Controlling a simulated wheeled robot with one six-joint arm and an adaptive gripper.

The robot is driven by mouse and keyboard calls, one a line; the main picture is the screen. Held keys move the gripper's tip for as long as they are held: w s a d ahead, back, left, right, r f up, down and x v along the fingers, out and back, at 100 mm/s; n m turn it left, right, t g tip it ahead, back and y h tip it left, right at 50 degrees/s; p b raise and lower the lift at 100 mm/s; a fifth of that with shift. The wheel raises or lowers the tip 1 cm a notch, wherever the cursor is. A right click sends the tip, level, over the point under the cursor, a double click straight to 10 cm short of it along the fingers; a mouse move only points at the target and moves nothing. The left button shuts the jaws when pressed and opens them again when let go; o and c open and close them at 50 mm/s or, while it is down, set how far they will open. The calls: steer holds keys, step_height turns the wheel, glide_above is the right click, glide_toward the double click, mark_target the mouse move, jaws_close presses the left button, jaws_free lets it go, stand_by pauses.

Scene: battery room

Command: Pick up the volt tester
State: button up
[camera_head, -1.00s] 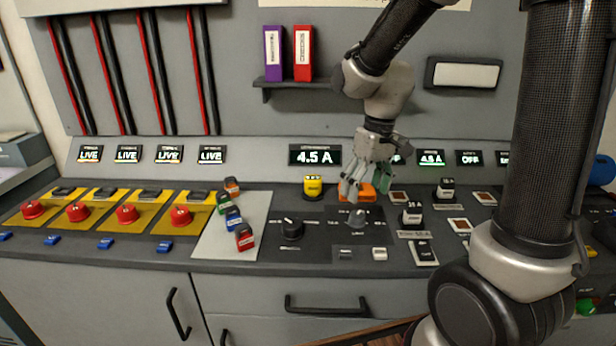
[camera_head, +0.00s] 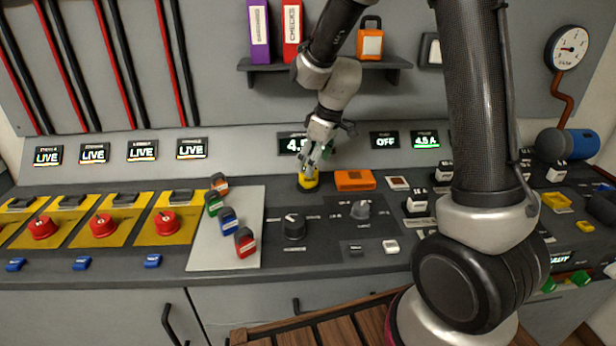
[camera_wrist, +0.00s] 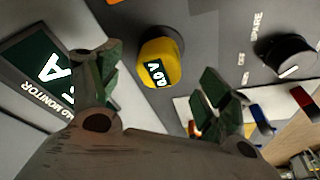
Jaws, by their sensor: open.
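The volt tester (camera_head: 308,183) is a small yellow device standing on the dark console top, below the ammeter display. In the wrist view the tester (camera_wrist: 160,66) shows a dark display reading about 0.0 V, and it lies ahead of and between the two fingers. My gripper (camera_head: 311,168) is directly above the tester, pointing down, and partly covers its top in the head view. In the wrist view my gripper (camera_wrist: 164,78) has its two green-padded fingers spread wide with nothing between the pads.
An orange block (camera_head: 354,180) lies just right of the tester. A black rotary knob (camera_head: 294,227) is in front. A pale panel (camera_head: 205,250) with several coloured tags is at left, beside red buttons on yellow plates. A shelf (camera_head: 262,66) hangs above.

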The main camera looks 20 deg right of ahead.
steer(key=x, duration=0.5)
steer(key=shift+w+a+f, duration=0.15)
steer(key=shift+f, duration=0.25)
steer(key=shift+c, duration=0.2)
steer(key=c, duration=1.2)
steer(key=shift+o, duration=0.2)
step_height(320, 180, up, 10)
steer(key=shift+r, duration=0.1)
